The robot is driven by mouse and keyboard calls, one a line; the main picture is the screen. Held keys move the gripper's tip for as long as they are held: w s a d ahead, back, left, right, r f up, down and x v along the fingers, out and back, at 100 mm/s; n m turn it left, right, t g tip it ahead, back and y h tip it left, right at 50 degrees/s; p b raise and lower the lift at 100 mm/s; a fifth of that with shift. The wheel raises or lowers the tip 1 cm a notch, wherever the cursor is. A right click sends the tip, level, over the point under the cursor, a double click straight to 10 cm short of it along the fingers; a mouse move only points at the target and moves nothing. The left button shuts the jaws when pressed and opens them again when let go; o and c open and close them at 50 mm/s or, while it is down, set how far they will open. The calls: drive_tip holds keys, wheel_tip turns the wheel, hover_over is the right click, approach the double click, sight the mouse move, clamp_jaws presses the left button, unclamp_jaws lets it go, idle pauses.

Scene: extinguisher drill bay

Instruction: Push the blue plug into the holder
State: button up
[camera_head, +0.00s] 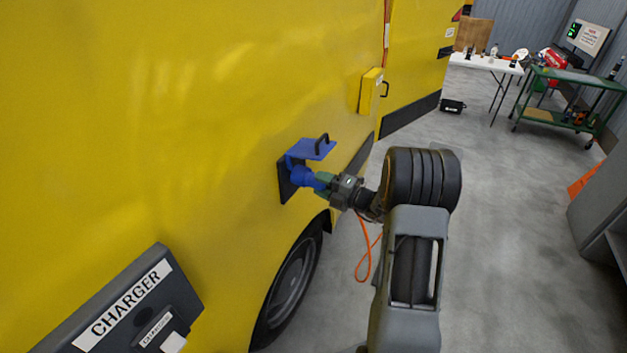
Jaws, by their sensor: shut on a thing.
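The blue plug (304,177) is at the side of the yellow vehicle, in front of a black plate (285,184) under a raised blue flap (316,150) with a dark handle. My gripper (326,188) is shut on the plug from the right. An orange cable (363,263) hangs below my gripper. The plug's front end meets the socket area of the plate; how deep it sits is hidden. A dark box labelled CHARGER (122,305) is at the lower left; no holder opening can be made out on it.
The yellow vehicle (170,120) fills the left, with its wheel (290,285) below the socket. A yellow box (371,92) with a handle is on its side. A white table (487,63) and green cart (570,78) stand far off. Grey floor between is mostly clear.

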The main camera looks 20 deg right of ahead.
drive_tip(key=c, duration=0.4)
drive_tip(key=shift+p+v, duration=0.75)
drive_tip(key=shift+v, duration=1.45)
drive_tip(key=shift+c, duration=0.2)
drive_tip(key=shift+s+d, duration=0.1)
drive_tip(key=shift+s, duration=0.05)
drive_tip(key=p+v, duration=0.1)
drive_tip(key=v, duration=0.2)
drive_tip(key=shift+s+d, duration=0.3)
drive_tip(key=shift+a+f, duration=0.1)
